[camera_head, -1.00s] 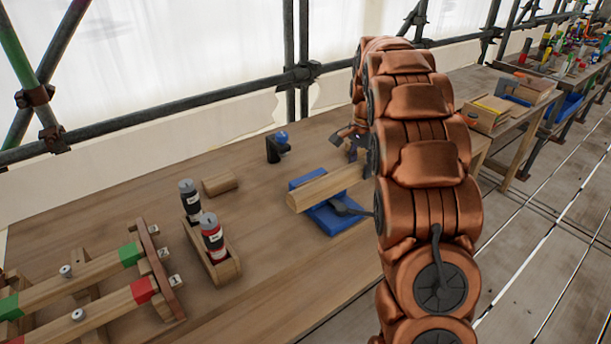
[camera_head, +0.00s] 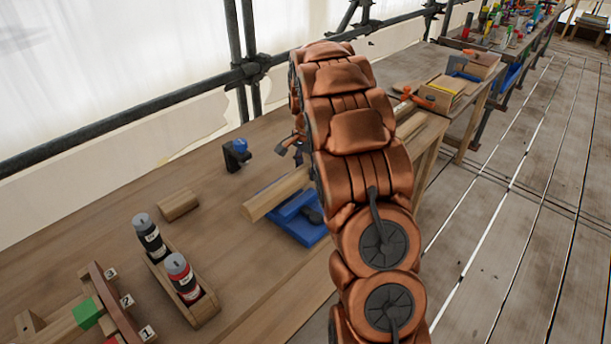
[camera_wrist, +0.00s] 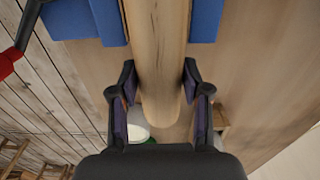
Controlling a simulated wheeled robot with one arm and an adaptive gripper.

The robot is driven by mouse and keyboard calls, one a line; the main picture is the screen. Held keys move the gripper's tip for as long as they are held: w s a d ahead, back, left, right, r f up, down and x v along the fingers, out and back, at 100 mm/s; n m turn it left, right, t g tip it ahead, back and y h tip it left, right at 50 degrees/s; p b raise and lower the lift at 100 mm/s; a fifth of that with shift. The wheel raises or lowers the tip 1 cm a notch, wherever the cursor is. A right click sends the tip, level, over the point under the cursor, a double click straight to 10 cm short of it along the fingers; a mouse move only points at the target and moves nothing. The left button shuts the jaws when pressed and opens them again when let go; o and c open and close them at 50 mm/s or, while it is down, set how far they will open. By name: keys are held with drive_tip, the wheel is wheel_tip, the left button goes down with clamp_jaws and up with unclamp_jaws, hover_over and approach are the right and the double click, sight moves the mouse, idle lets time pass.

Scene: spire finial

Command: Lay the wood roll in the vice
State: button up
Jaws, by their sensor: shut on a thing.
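The wood roll (camera_head: 272,195) is a long pale rounded piece lying across the blue vice (camera_head: 305,232) on the bench. Its near end sticks out past the vice, and its other end is hidden behind my arm in the head view. In the wrist view the wood roll (camera_wrist: 158,45) runs between the two blue jaws of the vice (camera_wrist: 207,20). My gripper (camera_wrist: 158,85) is shut on the roll near its rounded end, outside the jaws. I cannot tell whether the roll touches the vice's bed.
Left of the vice are a wooden block (camera_head: 178,205), a wooden holder (camera_head: 208,309) with two bottles, and a dark-blue small fixture (camera_head: 236,154). A numbered rack (camera_head: 112,300) stands at the front left. Scaffold poles (camera_head: 150,110) run behind the bench. Bare bench lies around the vice's left.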

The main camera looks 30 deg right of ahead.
drive_tip(key=shift+f+p, duration=0.4)
drive_tip(key=shift+f, duration=1.35)
drive_tip(key=o, duration=1.3)
drive_tip(key=shift+f, duration=0.1)
drive_tip(key=shift+o, duration=0.2)
